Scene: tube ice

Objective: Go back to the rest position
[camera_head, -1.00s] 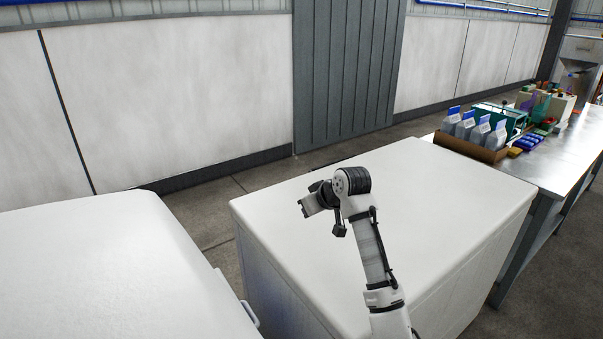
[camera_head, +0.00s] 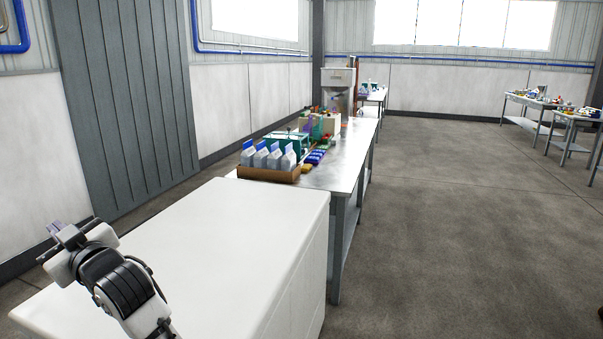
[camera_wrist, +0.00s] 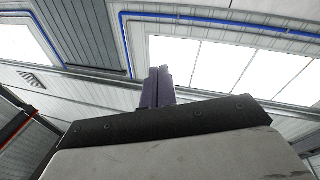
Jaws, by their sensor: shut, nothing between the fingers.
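My gripper (camera_head: 60,229) is at the lower left of the head view, at the end of my folded arm, above the left end of a white chest (camera_head: 215,235). In the wrist view its two dark fingers (camera_wrist: 158,86) stand side by side, pressed together with nothing between them. The wrist view looks up at the wall, windows and ceiling, and no loose object is near the fingers.
A metal table (camera_head: 343,165) beyond the chest carries a cardboard box (camera_head: 268,174) of cartons and several small items. Other tables (camera_head: 533,105) stand at the far right. The concrete floor (camera_head: 440,240) on the right is clear.

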